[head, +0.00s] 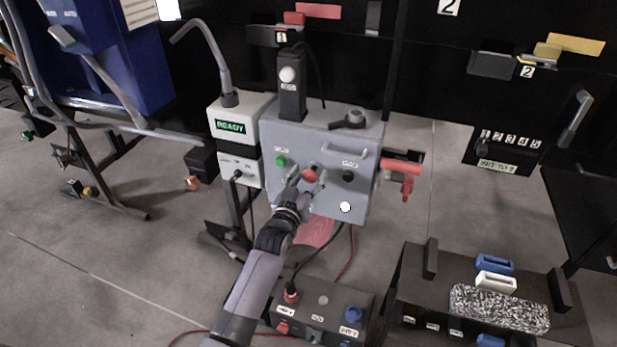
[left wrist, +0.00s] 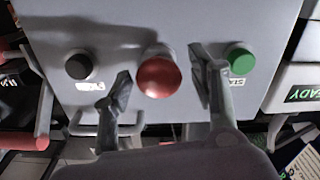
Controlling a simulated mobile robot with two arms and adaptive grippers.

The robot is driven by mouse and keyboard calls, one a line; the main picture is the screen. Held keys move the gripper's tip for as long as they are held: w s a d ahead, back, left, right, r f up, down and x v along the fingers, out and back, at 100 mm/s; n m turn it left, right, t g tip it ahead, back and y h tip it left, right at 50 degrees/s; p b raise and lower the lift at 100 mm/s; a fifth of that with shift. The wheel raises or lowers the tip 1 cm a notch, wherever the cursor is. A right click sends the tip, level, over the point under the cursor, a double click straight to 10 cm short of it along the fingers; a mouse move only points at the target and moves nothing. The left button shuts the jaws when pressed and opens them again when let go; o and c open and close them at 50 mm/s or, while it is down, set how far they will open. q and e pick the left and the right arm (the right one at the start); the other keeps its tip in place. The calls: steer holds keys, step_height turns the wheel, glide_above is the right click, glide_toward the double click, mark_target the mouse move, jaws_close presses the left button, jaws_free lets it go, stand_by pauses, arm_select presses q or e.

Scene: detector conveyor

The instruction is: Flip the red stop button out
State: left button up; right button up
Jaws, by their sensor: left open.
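The red stop button (head: 309,175) is on the front of the grey control box (head: 345,135), between a green start button (head: 281,161) and a black knob (head: 348,176). In the left wrist view the round red button (left wrist: 158,77) lies between the two fingers of my left gripper (left wrist: 160,88). The fingers are open, one on each side, with a visible gap to the button. In the head view my left gripper (head: 305,184) is in front of the box, at the button. My right gripper is not in view.
A READY display unit (head: 231,126) stands left of the box. A red handle (head: 402,168) sticks out on its right. Below are a socket box (head: 323,302) with cables and a dark bench (head: 410,275) with blue and white blocks.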

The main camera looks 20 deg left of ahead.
arm_select(q)
steer(key=shift+s, duration=0.15)
steer(key=s, duration=1.1)
steer(key=shift+s+a, duration=0.15)
steer(key=shift+s, duration=0.15)
steer(key=s+d+f+m+g, duration=0.1)
steer(key=s+f+g, duration=0.3)
steer(key=f, duration=0.8)
steer(key=s+f+g, duration=0.2)
steer(key=s+f, duration=0.3)
steer(key=f, duration=0.6)
steer(key=s+d+f+m+g, duration=0.15)
steer(key=s+f, duration=0.35)
steer(key=f, duration=0.7)
steer(key=s+a+f+g, duration=0.2)
steer(key=s+f, duration=0.4)
steer(key=s, duration=0.5)
steer(key=s+a+f+m+g, duration=0.1)
steer(key=s+f+g, duration=0.3)
steer(key=s, duration=0.8)
steer(key=s+a+f+g, duration=0.2)
steer(key=s+f, duration=0.5)
steer(key=s, duration=0.4)
steer(key=shift+s+a+f+m+g+y+p, duration=0.35)
steer(key=shift+f+g+p, duration=0.1)
steer(key=shift+g, duration=0.3)
